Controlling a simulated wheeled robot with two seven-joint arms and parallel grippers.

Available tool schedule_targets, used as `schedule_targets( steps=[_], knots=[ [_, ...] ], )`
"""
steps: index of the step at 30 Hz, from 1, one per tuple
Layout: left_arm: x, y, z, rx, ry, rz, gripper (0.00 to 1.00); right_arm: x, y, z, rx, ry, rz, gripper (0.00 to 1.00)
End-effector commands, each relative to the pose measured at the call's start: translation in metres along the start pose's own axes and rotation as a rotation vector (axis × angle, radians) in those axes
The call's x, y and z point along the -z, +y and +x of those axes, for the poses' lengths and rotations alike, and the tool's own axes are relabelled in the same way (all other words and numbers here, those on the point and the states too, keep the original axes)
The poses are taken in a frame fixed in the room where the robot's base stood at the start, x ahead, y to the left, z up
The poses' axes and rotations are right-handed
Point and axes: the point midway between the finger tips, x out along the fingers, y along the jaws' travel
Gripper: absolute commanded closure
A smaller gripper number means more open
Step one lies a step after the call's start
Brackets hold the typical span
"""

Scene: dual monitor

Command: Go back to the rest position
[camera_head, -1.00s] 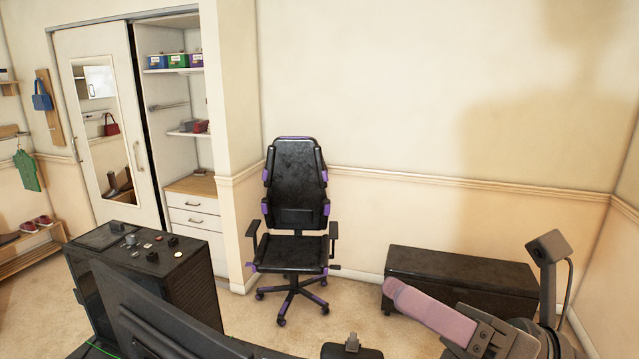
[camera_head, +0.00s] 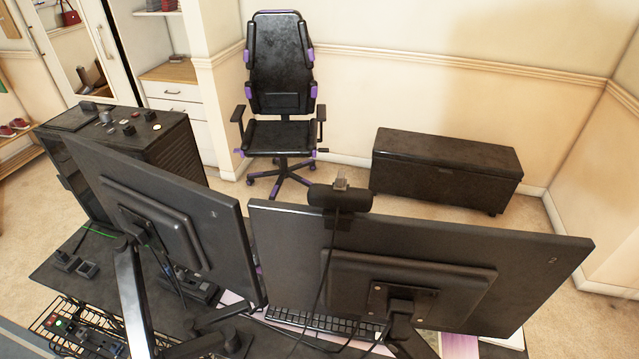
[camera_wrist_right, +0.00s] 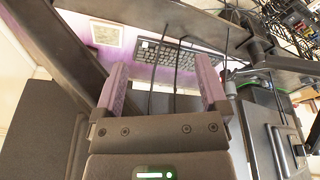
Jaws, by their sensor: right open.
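My right gripper (camera_wrist_right: 163,82) shows in the right wrist view, with its two pinkish fingers apart and nothing held between them. A dark keyboard (camera_wrist_right: 180,57) and hanging black cables lie beyond the fingertips. Neither gripper shows in the head view, and my left gripper is in no view. In the head view the backs of two black monitors face me, the left monitor (camera_head: 150,215) and the right monitor (camera_head: 420,270). A small black webcam (camera_head: 338,198) sits on the right monitor's top edge.
The keyboard (camera_head: 330,322) lies on the desk behind the monitors. A black computer case (camera_head: 150,140) stands at left. A black and purple chair (camera_head: 280,90) and a dark chest (camera_head: 445,170) stand beyond the desk. A wire cable tray (camera_head: 75,325) is at lower left.

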Motion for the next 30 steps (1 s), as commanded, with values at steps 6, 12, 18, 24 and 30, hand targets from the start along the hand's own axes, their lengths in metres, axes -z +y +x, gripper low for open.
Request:
schedule_targets(
  steps=[6, 12, 18, 24, 30],
  knots=[
    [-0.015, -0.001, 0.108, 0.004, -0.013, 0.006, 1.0, -0.094, -0.006, 0.201, 0.004, -0.088, -0.02, 0.07],
    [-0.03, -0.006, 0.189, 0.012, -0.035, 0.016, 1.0, -0.213, -0.008, 0.327, 0.01, -0.171, -0.044, 0.07],
    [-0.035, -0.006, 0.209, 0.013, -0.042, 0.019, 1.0, -0.263, -0.007, 0.351, 0.012, -0.201, -0.055, 0.07],
    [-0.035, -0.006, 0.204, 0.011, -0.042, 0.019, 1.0, -0.262, -0.007, 0.346, 0.012, -0.199, -0.056, 0.07],
    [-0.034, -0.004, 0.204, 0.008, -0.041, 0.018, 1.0, -0.262, -0.006, 0.346, 0.012, -0.2, -0.056, 0.07]
  ],
)
